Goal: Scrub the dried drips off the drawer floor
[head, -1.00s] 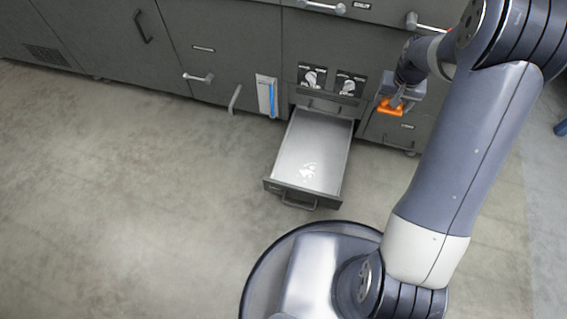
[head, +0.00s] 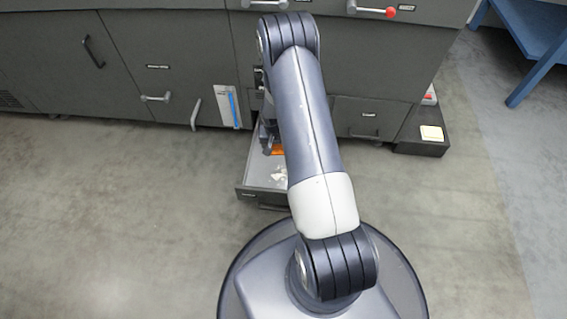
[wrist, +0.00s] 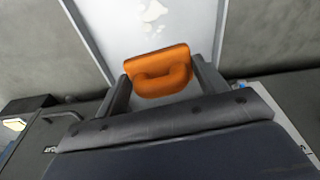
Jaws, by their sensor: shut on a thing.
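The open drawer (head: 250,170) stands out from the cabinet, partly hidden by my arm. Its pale floor also fills the top of the wrist view (wrist: 105,28). Whitish dried drips (head: 279,173) lie toward the drawer's front; they also show at the top of the wrist view (wrist: 153,12). My gripper (wrist: 160,84) is shut on an orange scrubber (wrist: 160,68) with a raised handle. In the head view the scrubber (head: 278,150) is over the drawer, on the cabinet side of the drips. I cannot tell whether it touches the floor.
Dark cabinet fronts (head: 180,60) with protruding handles run along the back. A low dark box (head: 425,146) with a pale yellow block (head: 431,132) on it stands at right. A blue table (head: 535,75) is at far right. The floor left of the drawer is clear.

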